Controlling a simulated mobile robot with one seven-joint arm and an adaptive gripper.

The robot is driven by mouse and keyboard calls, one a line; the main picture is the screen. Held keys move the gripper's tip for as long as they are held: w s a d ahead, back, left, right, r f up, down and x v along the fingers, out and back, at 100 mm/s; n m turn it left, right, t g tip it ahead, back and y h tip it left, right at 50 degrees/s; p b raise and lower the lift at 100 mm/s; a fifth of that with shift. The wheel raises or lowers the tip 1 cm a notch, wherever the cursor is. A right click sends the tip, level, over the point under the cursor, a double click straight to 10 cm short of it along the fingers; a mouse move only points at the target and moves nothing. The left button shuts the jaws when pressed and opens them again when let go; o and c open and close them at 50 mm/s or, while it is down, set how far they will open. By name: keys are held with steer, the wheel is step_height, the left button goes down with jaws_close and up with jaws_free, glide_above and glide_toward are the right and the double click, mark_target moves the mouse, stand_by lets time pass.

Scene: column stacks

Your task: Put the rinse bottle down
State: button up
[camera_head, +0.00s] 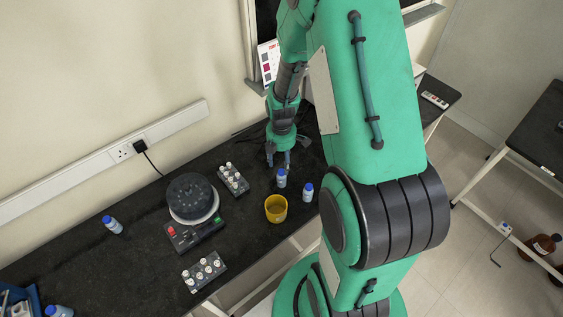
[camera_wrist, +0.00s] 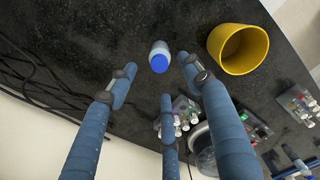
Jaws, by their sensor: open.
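A small white bottle with a blue cap, which I take to be the rinse bottle (camera_head: 281,178), stands upright on the black bench just below my gripper (camera_head: 278,161). In the wrist view the bottle (camera_wrist: 159,57) stands just beyond the spread fingers of my gripper (camera_wrist: 160,84), and bench shows between it and them. My gripper is open and holds nothing. A similar blue-capped bottle (camera_head: 308,193) stands to its right. No readable label tells the bottles apart.
A yellow cup (camera_head: 276,210) stands close in front of the bottle; it also shows in the wrist view (camera_wrist: 238,49). Vial racks (camera_head: 233,180) (camera_head: 204,271) and a round dark device (camera_head: 193,198) stand to the left. Black cables (camera_wrist: 40,85) lie near the wall. Another bottle (camera_head: 112,225) stands farther left.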

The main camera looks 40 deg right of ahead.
steer(key=shift+r, duration=0.1)
steer(key=shift+w+a+r, duration=0.1)
steer(key=shift+w+r, duration=0.05)
steer(key=shift+r, duration=0.2)
steer(key=s+a+r+m+t, duration=0.1)
steer(key=a+r+m, duration=0.4)
steer(key=r, duration=0.7)
steer(key=s+a+r+m+t, duration=0.25)
steer(key=a+r, duration=0.45)
steer(key=r, duration=0.6)
steer(key=s+a+r+m+t, duration=0.2)
steer(key=s+a+r+m, duration=0.6)
steer(key=s+r, duration=0.6)
steer(key=shift+s+a, duration=0.5)
steer(key=shift+a, duration=0.35)
